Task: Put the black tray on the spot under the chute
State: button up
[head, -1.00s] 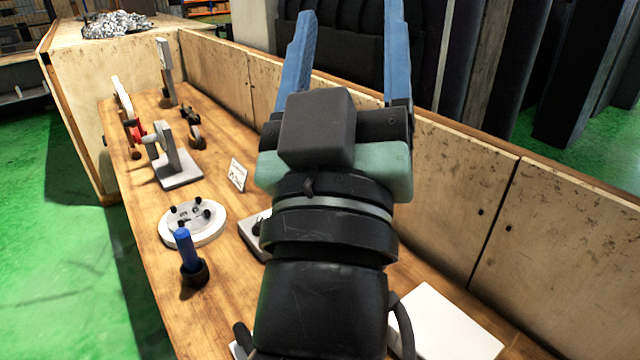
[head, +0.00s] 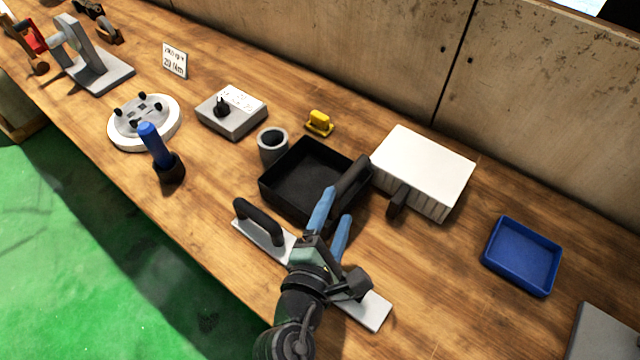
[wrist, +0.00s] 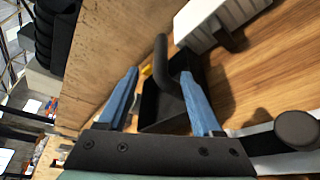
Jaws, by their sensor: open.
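The black tray (head: 290,188) is a shallow square pan on the wooden bench, with a thick dark handle (head: 350,180) at its right side. In the wrist view the tray (wrist: 152,106) is partly hidden by my fingers, and its handle (wrist: 161,62) shows between them, farther ahead. My gripper (head: 337,205) is open and empty, with blue fingers pointing toward the handle near the tray's front right side. I cannot tell the exact gap to the handle. I cannot make out a chute or a marked spot under one.
A white ribbed box (head: 424,168) with a dark knob stands right of the tray. A grey plate (head: 374,308) with a black handle lies beneath my gripper. A grey cup (head: 272,146), yellow piece (head: 319,123) and blue tray (head: 522,257) are nearby. Bare bench lies around the blue tray.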

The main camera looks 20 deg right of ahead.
aim_at(343, 192)
jog(key=x, duration=0.9)
jog(key=shift+a+f+p, duration=0.1)
jog(key=shift+p, duration=0.3)
grip_shut()
dwell(1.0)
